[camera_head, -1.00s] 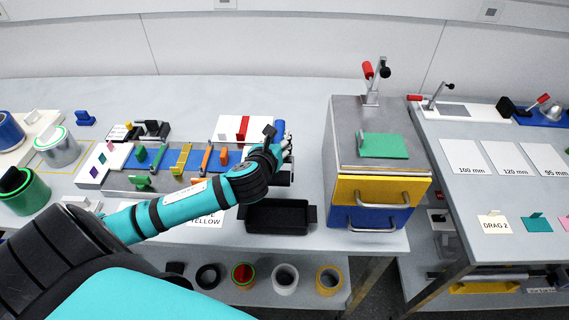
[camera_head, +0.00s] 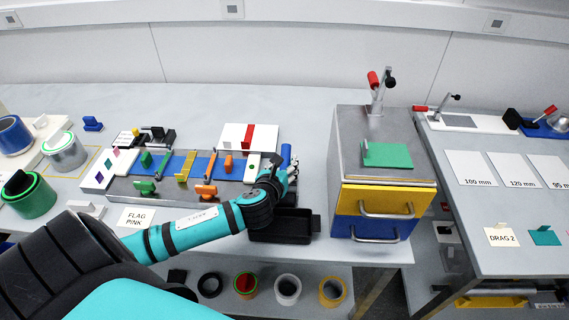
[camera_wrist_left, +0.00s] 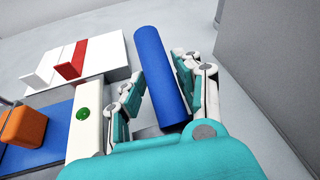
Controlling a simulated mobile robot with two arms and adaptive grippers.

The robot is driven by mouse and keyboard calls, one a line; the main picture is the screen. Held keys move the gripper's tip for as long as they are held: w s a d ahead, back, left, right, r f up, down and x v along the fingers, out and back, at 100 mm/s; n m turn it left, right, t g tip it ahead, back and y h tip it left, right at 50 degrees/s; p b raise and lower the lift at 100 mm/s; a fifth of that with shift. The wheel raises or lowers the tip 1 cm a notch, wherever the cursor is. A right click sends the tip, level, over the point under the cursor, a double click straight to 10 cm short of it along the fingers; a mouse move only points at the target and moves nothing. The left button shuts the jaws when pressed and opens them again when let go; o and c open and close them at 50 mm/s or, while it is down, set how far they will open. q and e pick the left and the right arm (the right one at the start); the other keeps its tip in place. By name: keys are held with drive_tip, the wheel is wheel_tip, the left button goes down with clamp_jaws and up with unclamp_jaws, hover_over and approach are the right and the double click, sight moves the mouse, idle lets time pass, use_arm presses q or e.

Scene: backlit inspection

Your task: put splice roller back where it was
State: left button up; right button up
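The splice roller, a plain blue cylinder, shows large in the left wrist view (camera_wrist_left: 161,80). In the head view only its upper part shows (camera_head: 286,153), behind my left gripper (camera_head: 277,165). In the wrist view the fingers of my left gripper (camera_wrist_left: 158,82) lie on both sides of the roller, closed on it. Its lower end is near the right end of the splice bench (camera_head: 205,165), beside the white block with a green dot (camera_wrist_left: 87,112). Whether it touches anything below is hidden. My right gripper is not in view.
A black tray (camera_head: 262,237) lies in front of the gripper. A cabinet with yellow and blue drawers (camera_head: 385,200) stands close on the right. A white plate with a red bar (camera_head: 233,136) lies behind. Orange and yellow clips stand left on the bench.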

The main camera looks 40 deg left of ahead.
use_arm(q)
drive_tip(key=shift+o, duration=0.9)
drive_tip(key=shift+r, duration=0.3)
drive_tip(key=v, duration=1)
drive_tip(key=shift+s+d+r+b, duration=0.1)
drive_tip(key=shift+s+r+b, duration=0.05)
drive_tip(key=shift+s+b, duration=0.15)
drive_tip(key=shift+s+d+r, duration=0.2)
drive_tip(key=shift+s+r, duration=0.1)
drive_tip(key=shift+s, duration=0.2)
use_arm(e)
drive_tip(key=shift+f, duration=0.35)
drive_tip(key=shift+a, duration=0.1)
